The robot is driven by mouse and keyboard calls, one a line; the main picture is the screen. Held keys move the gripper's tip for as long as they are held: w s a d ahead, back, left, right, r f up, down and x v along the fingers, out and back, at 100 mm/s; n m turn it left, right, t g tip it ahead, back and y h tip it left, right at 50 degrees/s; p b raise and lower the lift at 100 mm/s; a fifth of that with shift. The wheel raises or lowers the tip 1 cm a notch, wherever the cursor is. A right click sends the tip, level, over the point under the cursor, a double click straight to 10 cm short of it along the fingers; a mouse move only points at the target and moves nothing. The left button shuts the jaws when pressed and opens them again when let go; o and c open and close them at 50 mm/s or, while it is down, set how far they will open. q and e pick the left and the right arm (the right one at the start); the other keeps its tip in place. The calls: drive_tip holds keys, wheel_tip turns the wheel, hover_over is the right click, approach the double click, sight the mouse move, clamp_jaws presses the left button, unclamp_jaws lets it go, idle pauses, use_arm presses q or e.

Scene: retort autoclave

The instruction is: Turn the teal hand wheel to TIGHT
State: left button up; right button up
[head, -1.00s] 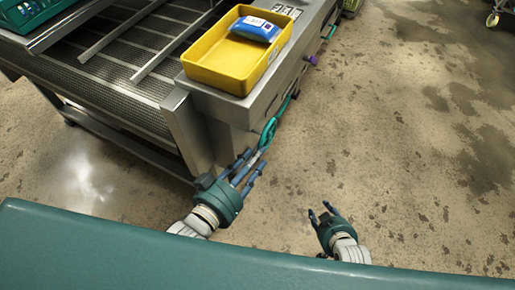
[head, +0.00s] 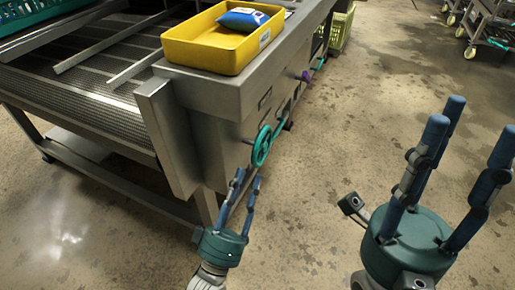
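The teal hand wheel (head: 262,146) stands upright on the side of the grey metal machine, near its front corner. My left gripper (head: 248,178) is below and slightly left of the wheel in the picture, with its fingers pointing up towards it. Its blue fingers are apart with nothing between them, and they appear clear of the rim. My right gripper (head: 450,130) is large in the right foreground, its fingers spread wide and empty, far from the wheel. No TIGHT mark can be read at this size.
A yellow bin (head: 215,48) with a blue packet (head: 243,18) sits on the machine above the wheel. A purple knob (head: 306,76) and a smaller teal handle (head: 319,64) are farther along the side. A green crate (head: 341,28) stands beyond.

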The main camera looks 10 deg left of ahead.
sight(254, 153)
use_arm(q)
drive_tip(key=b+x, duration=0.1)
drive_tip(key=x, duration=0.9)
drive_tip(key=shift+w+r, duration=0.1)
clamp_jaws()
